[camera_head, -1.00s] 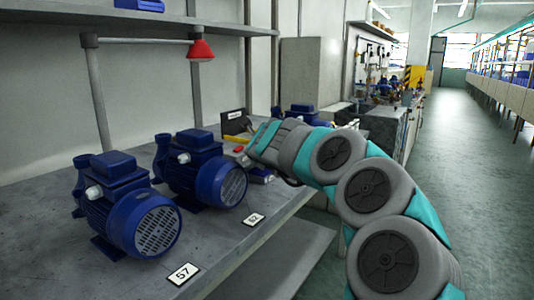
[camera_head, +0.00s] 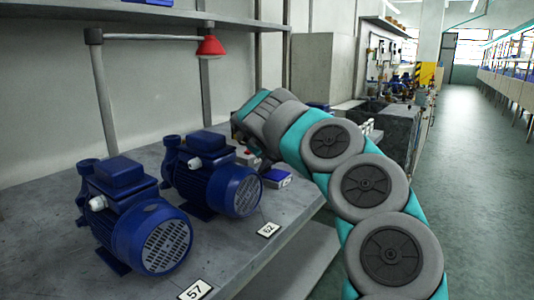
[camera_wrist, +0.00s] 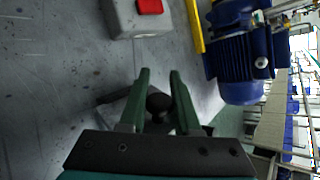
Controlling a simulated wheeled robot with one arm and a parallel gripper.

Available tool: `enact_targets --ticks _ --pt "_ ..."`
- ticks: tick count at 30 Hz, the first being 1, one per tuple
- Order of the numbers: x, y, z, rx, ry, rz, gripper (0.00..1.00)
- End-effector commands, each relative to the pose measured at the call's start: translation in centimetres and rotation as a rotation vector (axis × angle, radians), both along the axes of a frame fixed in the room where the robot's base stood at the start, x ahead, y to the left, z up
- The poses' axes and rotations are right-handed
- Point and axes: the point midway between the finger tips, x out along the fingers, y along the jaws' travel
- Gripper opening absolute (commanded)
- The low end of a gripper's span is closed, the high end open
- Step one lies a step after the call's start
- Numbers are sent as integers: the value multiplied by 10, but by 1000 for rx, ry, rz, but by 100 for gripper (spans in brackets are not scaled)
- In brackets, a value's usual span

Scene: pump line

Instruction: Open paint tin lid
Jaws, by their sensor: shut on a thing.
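My gripper (camera_wrist: 160,72) shows in the wrist view with two green fingers close together on a dark, round-ended object (camera_wrist: 158,103). The rest of that object is hidden by the fingers and the gripper body, so I cannot tell what it is. In the head view my arm reaches over the grey bench (camera_head: 110,210), behind the second blue pump, and hides most of the gripper. I cannot make out a paint tin or its lid in either view.
Two blue pumps (camera_head: 137,222) and (camera_head: 215,175) stand on the bench at left. A small blue-topped box (camera_head: 277,178) lies near the arm. The wrist view shows a grey box with a red button (camera_wrist: 148,8), a yellow bar (camera_wrist: 195,25) and a blue motor (camera_wrist: 238,60). A red lamp (camera_head: 210,46) hangs above.

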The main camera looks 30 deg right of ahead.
Motion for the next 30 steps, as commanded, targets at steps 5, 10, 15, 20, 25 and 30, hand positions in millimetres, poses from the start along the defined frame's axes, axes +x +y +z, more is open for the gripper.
enact_targets --ticks 5,10,15,20,25,30 --pt "0 1 0 -1 5 1 0" --pt "0 1 0 -1 5 1 0" --pt "0 1 0 -1 5 1 41" --pt "0 0 0 -2 4 0 59" --pt "0 0 0 -2 5 -1 60" --pt "-2 3 3 -2 4 1 60"
